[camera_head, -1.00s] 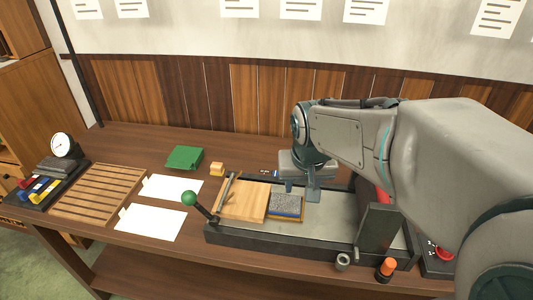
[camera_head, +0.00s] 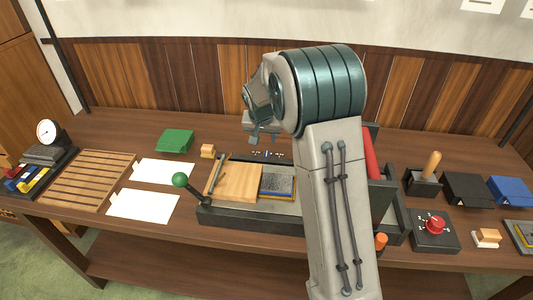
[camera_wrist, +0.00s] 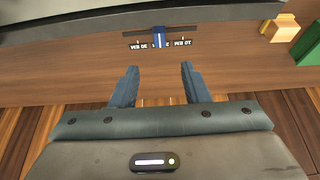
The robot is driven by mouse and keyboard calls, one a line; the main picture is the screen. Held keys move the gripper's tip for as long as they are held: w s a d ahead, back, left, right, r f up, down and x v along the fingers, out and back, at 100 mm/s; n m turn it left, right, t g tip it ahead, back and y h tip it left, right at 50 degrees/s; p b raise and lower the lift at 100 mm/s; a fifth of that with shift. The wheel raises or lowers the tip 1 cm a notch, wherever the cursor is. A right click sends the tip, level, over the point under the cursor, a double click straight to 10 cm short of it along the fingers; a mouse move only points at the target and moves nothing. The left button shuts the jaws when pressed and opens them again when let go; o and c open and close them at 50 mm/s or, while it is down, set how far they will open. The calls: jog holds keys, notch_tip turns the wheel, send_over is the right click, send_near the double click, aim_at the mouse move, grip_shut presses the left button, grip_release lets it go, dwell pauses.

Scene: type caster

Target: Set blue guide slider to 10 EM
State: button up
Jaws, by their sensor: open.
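The blue guide slider (camera_wrist: 158,37) sits on a dark rail (camera_wrist: 205,30) in the wrist view, between the upside-down 30 EM label (camera_wrist: 144,46) on the left and the 10 EM label (camera_wrist: 184,42) on the right. In the head view the small label strip (camera_head: 268,154) shows behind the press bed. My gripper (camera_wrist: 158,83) is open and empty, its two blue fingers apart. The slider lies beyond the fingertips, roughly in line with the gap between them. In the head view my gripper (camera_head: 263,132) hangs just behind the strip; contact is not visible.
The press bed (camera_head: 245,215) with a wooden block (camera_head: 234,181) lies in front of the strip. A lever with a green ball (camera_head: 180,180) stands at its left. A small wooden block (camera_head: 207,151) and a green block (camera_head: 175,141) lie left of the strip. A red roller (camera_head: 371,153) is right.

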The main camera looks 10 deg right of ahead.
aim_at(266, 154)
jog(key=p+x, duration=0.2)
jog(key=x, duration=1)
jog(key=shift+w+d+f, duration=0.1)
jog(key=shift+f, duration=0.3)
grip_shut()
